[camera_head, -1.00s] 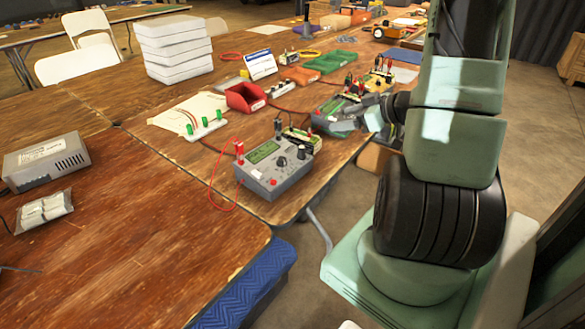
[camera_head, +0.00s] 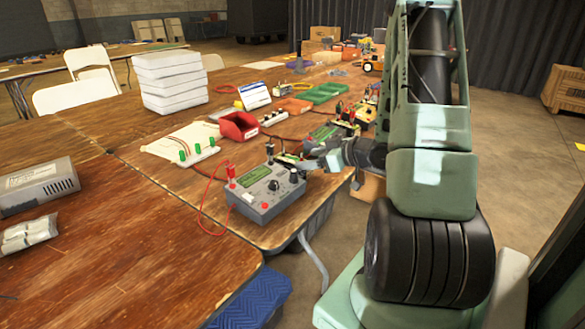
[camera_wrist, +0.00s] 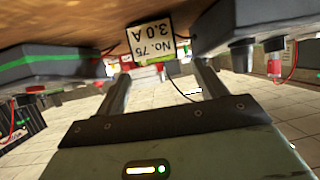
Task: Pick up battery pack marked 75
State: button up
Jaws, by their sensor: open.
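A pale label reading "No. 75 3.0 A" (camera_wrist: 150,40) shows upside down in the wrist view, at top centre ahead of my gripper. I cannot tell whether it sits on a battery pack; no whole pack is clear. My gripper (camera_wrist: 162,82) is open, its two fingers apart with nothing held between them. The label lies beyond and above the fingers in that picture, apart from them. In the head view my gripper (camera_head: 320,152) is over the right edge of the table, just behind the grey meter; its fingers are partly hard to make out.
A grey meter (camera_head: 265,192) with red leads stands at the table's near right corner. Grey units, one with a green stripe (camera_wrist: 45,66) and one on the right (camera_wrist: 240,30), flank my fingers. A red bin (camera_head: 239,126) and white stack (camera_head: 170,82) stand behind.

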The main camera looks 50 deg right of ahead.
aim_at(297, 160)
jog(key=shift+b+x, duration=0.3)
jog(key=shift+x, duration=2.4)
jog(key=shift+r, duration=0.2)
grip_shut()
